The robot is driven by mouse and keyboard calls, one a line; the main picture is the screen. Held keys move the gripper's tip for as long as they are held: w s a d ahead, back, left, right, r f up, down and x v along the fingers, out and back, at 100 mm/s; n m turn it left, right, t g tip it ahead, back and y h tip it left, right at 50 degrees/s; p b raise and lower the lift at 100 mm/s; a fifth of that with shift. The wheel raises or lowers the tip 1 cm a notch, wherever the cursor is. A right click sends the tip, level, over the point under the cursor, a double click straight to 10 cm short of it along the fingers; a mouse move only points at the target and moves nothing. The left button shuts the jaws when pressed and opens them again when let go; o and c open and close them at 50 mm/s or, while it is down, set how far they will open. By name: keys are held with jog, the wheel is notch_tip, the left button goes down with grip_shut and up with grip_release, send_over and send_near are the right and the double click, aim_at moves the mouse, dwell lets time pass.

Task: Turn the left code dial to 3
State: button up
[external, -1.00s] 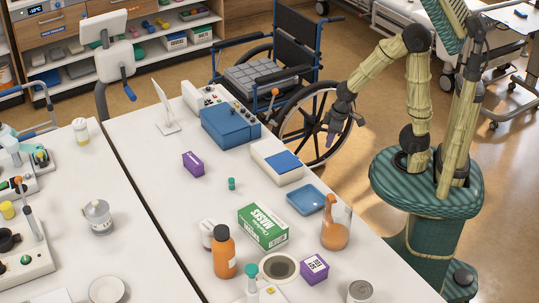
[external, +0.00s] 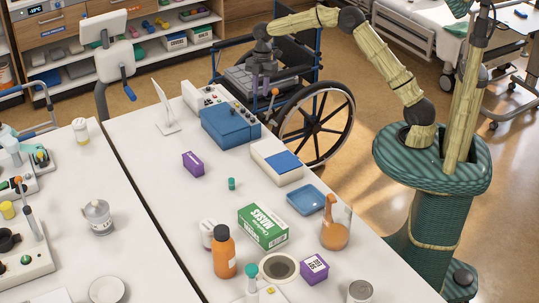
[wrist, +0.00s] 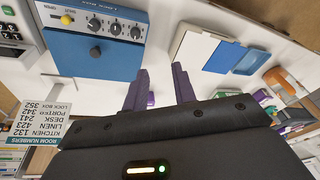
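The blue lock box (external: 228,127) stands at the table's far edge in the external view. The dial settings are too small to read. My gripper (external: 264,92) hangs over the wheelchair side, just beyond the box and above table height. In the wrist view my gripper (wrist: 160,84) has its two purple fingers apart with nothing between them. It touches nothing that I can see.
The wheelchair (external: 315,120) stands beyond the table, below my arm. A white box with a blue panel (external: 277,162) and a blue tray (external: 305,199) are nearby on the table. A room-number card (wrist: 55,118) with a lock box line shows upside down in the wrist view.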

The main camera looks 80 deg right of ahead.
aim_at(253, 118)
jog(key=w+d+r+n+y+p, duration=0.1)
jog(key=w+d+r+n+p, duration=0.1)
jog(key=d, duration=0.6)
jog(key=shift+w+r+n+y+p, duration=0.3)
jog(key=shift+w+r+n+y, duration=0.1)
jog(key=shift+w+r+n, duration=0.35)
jog(key=shift+s, duration=0.1)
jog(key=p+x, duration=0.2)
jog(key=x, duration=1.5)
jog(key=shift+f, duration=0.2)
grip_shut()
